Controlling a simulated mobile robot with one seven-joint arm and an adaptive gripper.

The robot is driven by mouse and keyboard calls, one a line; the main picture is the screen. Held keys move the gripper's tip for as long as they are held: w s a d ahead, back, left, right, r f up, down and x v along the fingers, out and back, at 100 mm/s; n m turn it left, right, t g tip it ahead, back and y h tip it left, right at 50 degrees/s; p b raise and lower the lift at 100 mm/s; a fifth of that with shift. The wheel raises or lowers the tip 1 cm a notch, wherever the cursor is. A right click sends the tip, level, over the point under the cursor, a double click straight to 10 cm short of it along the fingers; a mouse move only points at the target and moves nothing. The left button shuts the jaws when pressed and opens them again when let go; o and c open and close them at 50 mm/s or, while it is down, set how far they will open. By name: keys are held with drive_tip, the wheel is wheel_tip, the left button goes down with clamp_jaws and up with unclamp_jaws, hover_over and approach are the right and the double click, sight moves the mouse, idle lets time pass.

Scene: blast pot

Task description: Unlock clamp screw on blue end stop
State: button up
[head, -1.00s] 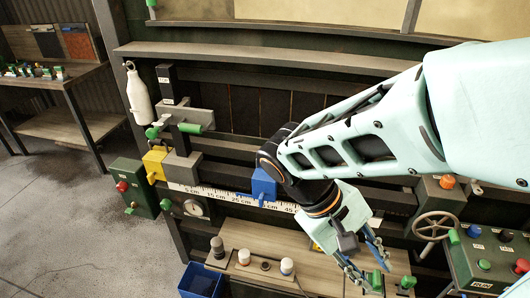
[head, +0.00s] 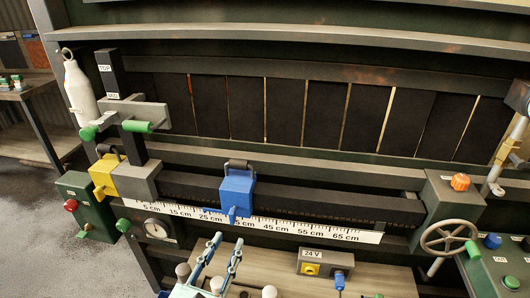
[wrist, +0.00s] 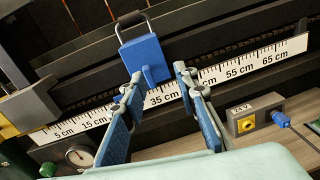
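The blue end stop (head: 237,192) sits on the dark horizontal rail above the white cm scale, between the 25 cm and 45 cm labels. It has a grey loop handle on top. A small blue lever, which looks like its clamp screw (head: 232,215), hangs at its lower front; it also shows in the wrist view (wrist: 148,76). My gripper (head: 225,246) is open and empty, below and in front of the stop. In the wrist view my gripper's fingers (wrist: 159,80) stand on either side of the lever's line; no contact can be confirmed.
A yellow block (head: 105,178) with a grey block beside it stands at the rail's left end. A handwheel (head: 449,238) is at the right end. A 24 V box (head: 324,262) with a blue plug sits on the wooden shelf below. The rail right of the stop is clear.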

sight(231, 218)
drive_tip(key=w, duration=0.3)
drive_tip(key=w+f+n+y+b, duration=0.1)
drive_tip(key=w, duration=0.3)
drive_tip(key=w+a+f+n, duration=0.1)
drive_tip(key=w, duration=0.2)
drive_tip(key=shift+w+y, duration=0.15)
drive_tip(key=shift+y, duration=0.25)
drive_tip(key=shift+c, duration=0.3)
clamp_jaws()
